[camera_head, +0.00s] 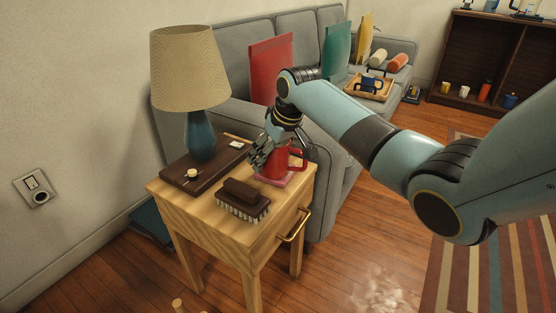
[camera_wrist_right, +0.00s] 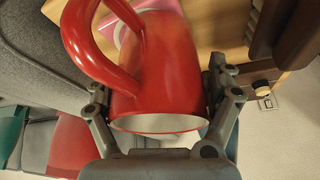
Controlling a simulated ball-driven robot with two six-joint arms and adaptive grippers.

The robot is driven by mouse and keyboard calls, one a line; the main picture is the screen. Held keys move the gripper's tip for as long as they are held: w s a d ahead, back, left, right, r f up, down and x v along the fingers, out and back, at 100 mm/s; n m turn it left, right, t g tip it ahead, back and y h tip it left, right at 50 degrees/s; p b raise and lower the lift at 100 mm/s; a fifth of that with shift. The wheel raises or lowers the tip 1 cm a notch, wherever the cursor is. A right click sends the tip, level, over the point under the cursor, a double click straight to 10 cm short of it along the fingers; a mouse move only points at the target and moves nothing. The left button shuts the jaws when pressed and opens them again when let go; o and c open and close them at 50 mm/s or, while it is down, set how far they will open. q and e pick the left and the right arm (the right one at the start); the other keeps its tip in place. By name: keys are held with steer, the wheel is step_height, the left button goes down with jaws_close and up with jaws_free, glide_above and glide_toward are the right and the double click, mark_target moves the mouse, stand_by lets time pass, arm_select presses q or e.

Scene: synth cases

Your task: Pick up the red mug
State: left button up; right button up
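The red mug (camera_head: 270,168) is upright on or just over a pink coaster (camera_head: 285,182), at the back right of the wooden side table. Its handle points right in the head view. My right gripper (camera_head: 264,154) comes down over the mug from above. In the right wrist view the mug (camera_wrist_right: 168,60) fills the space between the two fingers of this gripper (camera_wrist_right: 160,98), with no clear gap; it looks shut on the mug's body. The handle passes in front of one finger. The coaster (camera_wrist_right: 108,24) shows beyond the mug. My left gripper is in neither view.
A brown brush (camera_head: 242,196) lies in front of the mug. A lamp (camera_head: 201,135) stands on a dark board (camera_head: 176,176) with small items, behind left. The grey sofa (camera_head: 330,150) stands close behind the table. The table's front corner is bare.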

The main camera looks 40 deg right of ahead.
steer(key=c, duration=0.9)
steer(key=shift+c, duration=0.2)
